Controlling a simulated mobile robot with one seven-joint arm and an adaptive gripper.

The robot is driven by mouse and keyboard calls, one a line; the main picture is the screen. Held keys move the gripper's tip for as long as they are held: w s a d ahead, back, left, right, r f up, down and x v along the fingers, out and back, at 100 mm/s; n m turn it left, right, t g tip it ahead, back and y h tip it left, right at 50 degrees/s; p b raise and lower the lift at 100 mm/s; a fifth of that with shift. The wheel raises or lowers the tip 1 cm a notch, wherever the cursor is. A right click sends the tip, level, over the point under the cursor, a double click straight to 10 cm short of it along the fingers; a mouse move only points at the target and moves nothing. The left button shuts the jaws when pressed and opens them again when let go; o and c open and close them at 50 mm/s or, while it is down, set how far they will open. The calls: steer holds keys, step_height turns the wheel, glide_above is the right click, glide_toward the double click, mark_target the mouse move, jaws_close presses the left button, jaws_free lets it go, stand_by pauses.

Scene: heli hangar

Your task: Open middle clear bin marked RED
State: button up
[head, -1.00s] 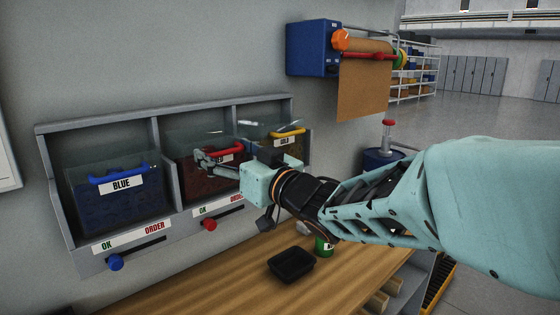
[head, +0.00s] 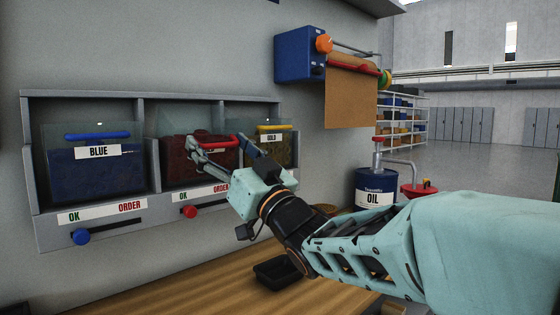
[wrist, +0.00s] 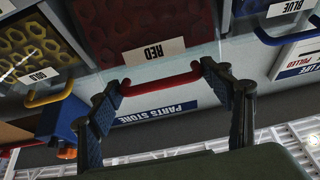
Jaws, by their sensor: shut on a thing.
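The middle clear bin (head: 179,168) with dark red contents sits in the grey wall rack (head: 35,212), between the blue and gold bins. In the wrist view the fingers (wrist: 165,88) flank the handle's ends. My gripper hides part of the bin's front and label in the head view.
The blue bin (head: 97,170) is at left and the gold bin (head: 278,152) close at right. Sliders with blue (head: 81,236) and red (head: 190,211) knobs are below. A black tray (head: 277,273) lies on the wooden bench (head: 190,283). An oil drum (head: 374,190) stands at right.

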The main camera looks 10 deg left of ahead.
steer(key=shift+s+d+f+b, duration=0.15)
steer(key=shift+d+f+b, duration=0.25)
steer(key=shift+f+b, duration=0.25)
steer(key=o, duration=1.4)
steer(key=shift+r, duration=0.1)
steer(key=shift+r, duration=0.15)
